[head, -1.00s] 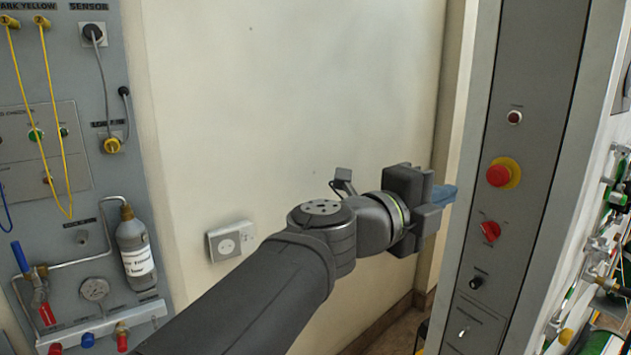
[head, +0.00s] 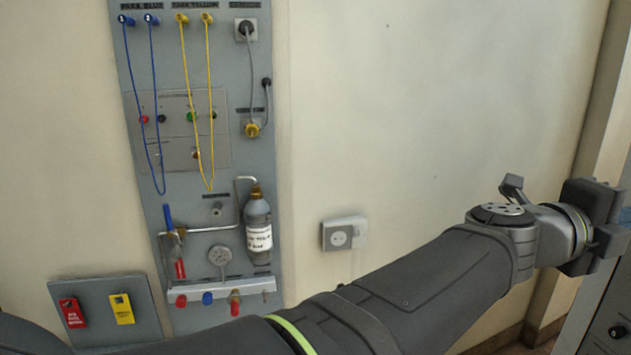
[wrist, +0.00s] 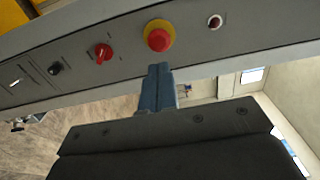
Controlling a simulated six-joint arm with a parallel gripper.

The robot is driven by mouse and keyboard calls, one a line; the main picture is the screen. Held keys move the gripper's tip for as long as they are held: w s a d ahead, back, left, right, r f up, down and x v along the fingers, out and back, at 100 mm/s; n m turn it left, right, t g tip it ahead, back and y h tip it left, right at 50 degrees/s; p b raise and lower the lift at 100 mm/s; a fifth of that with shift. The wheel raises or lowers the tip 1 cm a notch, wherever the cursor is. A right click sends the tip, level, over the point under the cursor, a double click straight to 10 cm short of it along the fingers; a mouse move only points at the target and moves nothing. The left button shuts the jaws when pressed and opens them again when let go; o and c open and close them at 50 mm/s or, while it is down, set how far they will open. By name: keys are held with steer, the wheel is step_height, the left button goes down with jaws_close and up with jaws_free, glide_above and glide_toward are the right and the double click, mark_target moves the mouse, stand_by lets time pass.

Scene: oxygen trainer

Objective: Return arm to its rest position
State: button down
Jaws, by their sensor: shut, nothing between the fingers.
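My arm reaches from the bottom of the head view to the right edge, where the gripper body (head: 597,228) is partly cut off. The fingertips lie outside the head view. In the wrist view my gripper's blue fingers (wrist: 158,86) are together with nothing between them. They point toward a grey control panel (wrist: 115,50) with a red emergency button on a yellow ring (wrist: 159,36). The fingertips appear just below that button in the picture; I cannot tell the gap.
The panel also carries a red switch (wrist: 103,53) and a black knob (wrist: 55,68). In the head view a grey wall board (head: 213,130) holds cords, a bottle (head: 258,228) and a gauge (head: 220,256). A socket (head: 344,234) is on the wall behind my arm. Open wall lies above the arm.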

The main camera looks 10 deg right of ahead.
steer(key=shift+d, duration=0.2)
stand_by(0.6)
steer(key=shift+a, duration=3.6)
steer(key=w+d+f+n+t+h, duration=0.1)
steer(key=w+d+n+t, duration=0.2)
steer(key=w, duration=0.4)
steer(key=w+f+n+t, duration=0.2)
steer(key=w+n, duration=0.4)
steer(key=w, duration=0.1)
steer(key=w+d+f+n+t+h, duration=0.1)
steer(key=w+d+n+t, duration=0.1)
steer(key=w+n+t, duration=0.3)
steer(key=w+a+f+n+t+y, duration=0.4)
steer(key=w+f+n+y, duration=0.1)
steer(key=w, duration=0.5)
steer(key=w+a+f+n+t+y, duration=0.3)
steer(key=w+f+n, duration=0.4)
steer(key=w, duration=0.4)
steer(key=shift+w+a+f+n+t+y, duration=0.15)
steer(key=shift+a+f+n+t+y, duration=0.2)
steer(key=shift+a+n+y, duration=0.45)
steer(key=shift+d+r, duration=0.15)
steer(key=shift+d, duration=0.15)
